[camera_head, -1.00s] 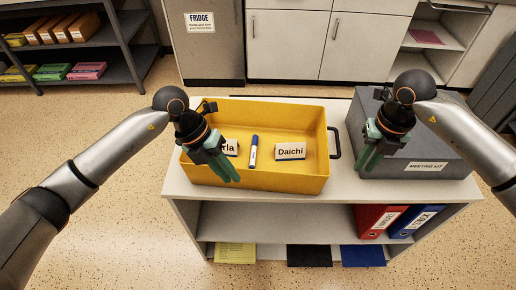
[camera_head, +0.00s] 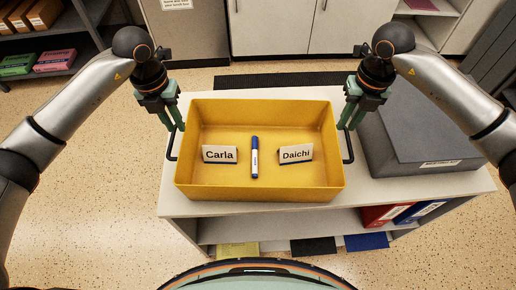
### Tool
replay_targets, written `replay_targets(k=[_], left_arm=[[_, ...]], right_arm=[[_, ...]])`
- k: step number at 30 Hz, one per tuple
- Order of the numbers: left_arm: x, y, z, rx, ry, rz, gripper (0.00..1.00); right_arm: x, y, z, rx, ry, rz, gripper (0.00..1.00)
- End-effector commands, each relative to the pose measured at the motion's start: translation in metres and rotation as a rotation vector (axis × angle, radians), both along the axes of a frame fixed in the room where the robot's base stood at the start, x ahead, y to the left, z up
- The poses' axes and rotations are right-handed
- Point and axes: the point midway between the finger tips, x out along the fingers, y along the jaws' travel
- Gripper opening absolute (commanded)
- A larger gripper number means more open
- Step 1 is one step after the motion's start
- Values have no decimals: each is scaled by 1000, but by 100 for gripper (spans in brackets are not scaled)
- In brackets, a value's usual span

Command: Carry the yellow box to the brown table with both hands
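The yellow box (camera_head: 262,193) stands on a light grey shelf unit. It is an open tray with a dark handle on each short side. In it are a "Carla" name card (camera_head: 219,154), a blue marker (camera_head: 255,158) and a "Daichi" name card (camera_head: 296,153). My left gripper (camera_head: 175,128) points down at the left handle (camera_head: 172,146). My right gripper (camera_head: 347,126) points down at the right handle (camera_head: 348,148). The fingers overlap the handles' upper parts; whether they are closed on them is too small to tell. No brown table is in view.
A grey "meeting kit" box (camera_head: 418,135) stands close right of my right gripper on the shelf unit (camera_head: 375,190). Binders (camera_head: 385,214) fill the lower shelf's right end. Cabinets (camera_head: 270,28) and a fridge are behind. The speckled floor (camera_head: 90,190) at left is clear.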

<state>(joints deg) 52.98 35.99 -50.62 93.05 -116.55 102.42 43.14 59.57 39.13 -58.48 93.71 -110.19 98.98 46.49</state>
Motion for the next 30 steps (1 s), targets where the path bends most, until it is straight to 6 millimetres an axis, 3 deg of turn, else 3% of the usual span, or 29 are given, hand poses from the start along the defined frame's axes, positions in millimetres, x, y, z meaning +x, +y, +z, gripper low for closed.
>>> replay_targets(k=[8, 24, 30], left_arm=[[0, -1, -7, 0, 3, 0, 20], [-1, -7, -100, -1, 4, 1, 20], [0, -8, -120, -1, 2, 0, 20]], right_arm=[[0, 1, -7, 0, 3, 0, 20], [-1, 7, -100, 0, 3, -1, 20], [0, 8, -120, 0, 2, -1, 20]])
